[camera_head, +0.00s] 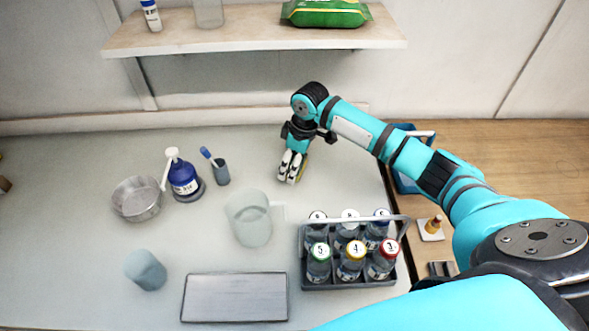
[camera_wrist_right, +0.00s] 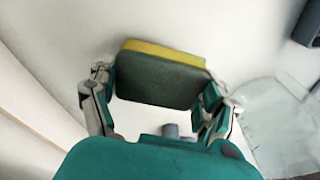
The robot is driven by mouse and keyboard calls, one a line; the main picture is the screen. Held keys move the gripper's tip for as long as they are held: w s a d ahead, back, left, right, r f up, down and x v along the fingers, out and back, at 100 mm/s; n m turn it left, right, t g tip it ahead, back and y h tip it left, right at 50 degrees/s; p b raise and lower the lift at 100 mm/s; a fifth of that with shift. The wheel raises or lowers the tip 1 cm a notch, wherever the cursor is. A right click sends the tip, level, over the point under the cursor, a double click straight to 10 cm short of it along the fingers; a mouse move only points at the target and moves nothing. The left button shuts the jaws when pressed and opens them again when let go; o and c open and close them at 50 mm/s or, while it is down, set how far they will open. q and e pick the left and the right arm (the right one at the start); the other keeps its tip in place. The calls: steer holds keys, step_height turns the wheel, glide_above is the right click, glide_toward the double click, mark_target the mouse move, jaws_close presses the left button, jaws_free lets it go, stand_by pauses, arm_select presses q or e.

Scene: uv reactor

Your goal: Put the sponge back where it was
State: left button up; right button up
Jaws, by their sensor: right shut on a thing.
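The sponge (camera_wrist_right: 160,77), yellow with a dark green face, is between the fingers of my right gripper (camera_wrist_right: 157,95) in the right wrist view. In the head view my right gripper (camera_head: 292,168) is low over the back of the pale table, below the shelf. Only a thin yellowish edge of the sponge (camera_head: 303,168) shows there, beside the fingers. The gripper is shut on the sponge. I cannot tell whether the sponge touches the table. My left gripper is not in view.
A rack of numbered bottles (camera_head: 350,283) and a glass beaker (camera_head: 250,222) stand in front of the gripper. A blue bottle (camera_head: 183,178), metal bowl (camera_head: 137,198) and grey tray (camera_head: 235,298) are left. A shelf (camera_head: 250,35) overhangs the back. Table around the gripper is clear.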

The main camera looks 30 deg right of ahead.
mark_target(302, 163)
step_height(302, 163, down, 4)
steer(key=shift+r+p, duration=0.1)
steer(key=shift+p, duration=0.3)
steer(key=shift+f, duration=0.2)
steer(key=o, duration=0.8)
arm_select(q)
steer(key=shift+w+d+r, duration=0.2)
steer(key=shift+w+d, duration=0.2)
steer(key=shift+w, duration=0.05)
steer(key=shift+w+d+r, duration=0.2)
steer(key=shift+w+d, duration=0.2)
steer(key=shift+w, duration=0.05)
arm_select(e)
steer(key=shift+o, duration=1.3)
steer(key=r, duration=0.3)
steer(key=s+d+r+b, duration=0.1)
steer(key=r, duration=0.3)
steer(key=r+b, duration=0.1)
steer(key=r, duration=0.3)
steer(key=shift+s+d+r, duration=0.15)
steer(key=shift+d+r, duration=0.1)
steer(key=shift+r, duration=0.35)
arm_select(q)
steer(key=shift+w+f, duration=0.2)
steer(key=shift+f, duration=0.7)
